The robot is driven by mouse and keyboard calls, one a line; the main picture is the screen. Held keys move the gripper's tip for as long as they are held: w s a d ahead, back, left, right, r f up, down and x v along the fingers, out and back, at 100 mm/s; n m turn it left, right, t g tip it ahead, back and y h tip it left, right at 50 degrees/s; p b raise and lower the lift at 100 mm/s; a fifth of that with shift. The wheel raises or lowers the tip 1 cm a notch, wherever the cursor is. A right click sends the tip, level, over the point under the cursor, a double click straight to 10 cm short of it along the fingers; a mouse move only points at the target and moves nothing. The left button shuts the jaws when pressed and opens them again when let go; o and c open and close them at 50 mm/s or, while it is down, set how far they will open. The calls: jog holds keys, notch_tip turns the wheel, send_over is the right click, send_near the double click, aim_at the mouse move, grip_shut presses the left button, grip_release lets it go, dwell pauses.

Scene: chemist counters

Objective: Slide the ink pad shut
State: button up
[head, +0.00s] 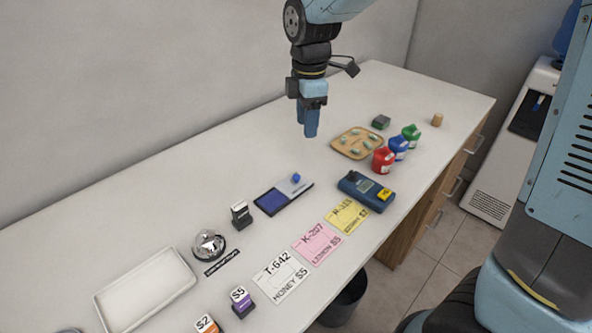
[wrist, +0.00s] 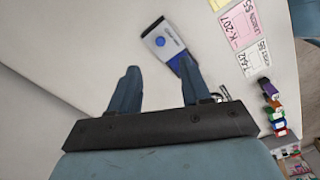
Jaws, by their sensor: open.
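The ink pad (head: 272,202) lies on the counter near the middle in the head view. Its dark blue pad shows at the left, and a light grey sliding lid (head: 292,188) with a round blue knob (head: 296,178) covers the right part. It also shows in the wrist view (wrist: 160,40), beyond the fingers, with part hidden behind the right finger. My gripper (head: 308,130) hangs above the counter, up and to the right of the pad in the head view, apart from it. In the wrist view its two fingers (wrist: 155,92) are spread, with nothing between them.
A bell (head: 208,244) and a black stamp (head: 240,214) stand left of the pad. A wooden tray (head: 357,143) and coloured bottles (head: 384,160) stand at the right. A white tray (head: 145,290) lies at the left.

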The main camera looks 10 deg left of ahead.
aim_at(297, 176)
jog(key=shift+n, duration=0.7)
jog(key=f, duration=0.5)
jog(key=a+f, duration=0.1)
jog(key=f, duration=0.4)
jog(key=a+f, duration=0.1)
jog(key=f, duration=0.4)
jog(key=shift+a+f, duration=0.15)
grip_shut()
